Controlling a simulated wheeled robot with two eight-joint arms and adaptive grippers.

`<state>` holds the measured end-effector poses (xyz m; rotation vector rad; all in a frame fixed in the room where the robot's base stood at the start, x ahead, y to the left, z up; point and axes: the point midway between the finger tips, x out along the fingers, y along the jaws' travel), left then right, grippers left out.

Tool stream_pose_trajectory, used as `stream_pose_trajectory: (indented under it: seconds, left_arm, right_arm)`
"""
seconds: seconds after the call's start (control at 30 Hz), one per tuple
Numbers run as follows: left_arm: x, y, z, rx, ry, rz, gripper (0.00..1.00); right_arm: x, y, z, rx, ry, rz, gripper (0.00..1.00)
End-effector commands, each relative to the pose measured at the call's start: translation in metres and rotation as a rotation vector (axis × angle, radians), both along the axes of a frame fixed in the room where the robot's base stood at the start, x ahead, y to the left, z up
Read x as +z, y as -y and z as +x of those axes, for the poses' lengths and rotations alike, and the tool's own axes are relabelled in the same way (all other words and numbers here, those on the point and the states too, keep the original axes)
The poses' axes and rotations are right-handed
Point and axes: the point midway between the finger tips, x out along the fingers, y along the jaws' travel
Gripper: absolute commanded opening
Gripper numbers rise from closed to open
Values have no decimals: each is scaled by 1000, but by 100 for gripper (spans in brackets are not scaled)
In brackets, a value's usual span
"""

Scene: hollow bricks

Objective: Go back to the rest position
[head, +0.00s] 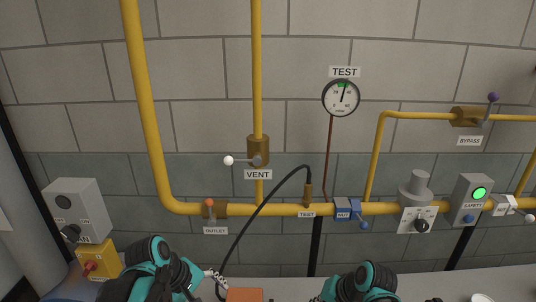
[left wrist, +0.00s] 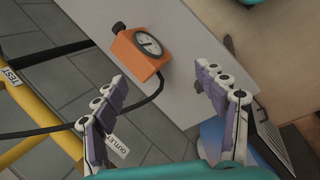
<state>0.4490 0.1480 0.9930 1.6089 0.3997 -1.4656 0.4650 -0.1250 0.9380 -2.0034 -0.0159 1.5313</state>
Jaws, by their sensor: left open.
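My left gripper (left wrist: 159,74) is open in the left wrist view, its two purple-padded fingers spread wide with nothing between the pads. In the head view the left gripper (head: 217,282) shows at the bottom edge, left of an orange gauge box. That orange gauge box (left wrist: 140,52) has a round white dial and a black hose, and lies on a pale surface beyond the fingertips. Its orange top (head: 245,295) also shows at the bottom of the head view. My right arm comes in at the bottom right of the head view; its fingers are almost wholly cut off.
Yellow pipes (head: 257,80) run along the block wall, with a vent valve (head: 258,151), outlet valve (head: 214,209), blue valve (head: 347,208) and test gauge (head: 341,98). A black hose (head: 262,207) arches from the test port towards the bottom. A grey box (head: 76,208) stands left.

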Motion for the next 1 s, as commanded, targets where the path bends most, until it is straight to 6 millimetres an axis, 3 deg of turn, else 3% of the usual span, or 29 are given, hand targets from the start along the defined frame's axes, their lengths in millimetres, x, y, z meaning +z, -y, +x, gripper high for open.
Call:
stream_pose_trajectory:
  seconds: [0.03,0.2,0.4,0.6,1.0]
  left_arm:
    - [1,-1,-15,-66,55,59,72]
    - [-2,-11,-52,-315,242,287,72]
    - [-9,-23,-83,-579,405,535,72]
    - [-14,-29,-95,-718,475,669,72]
    - [-14,-30,-96,-732,483,682,72]
  right_arm:
    - [8,3,-16,23,35,-54,0]
    - [28,22,-57,110,157,-249,0]
    - [37,42,-95,213,278,-449,0]
    - [39,52,-111,268,338,-549,0]
    - [40,53,-112,274,343,-559,0]
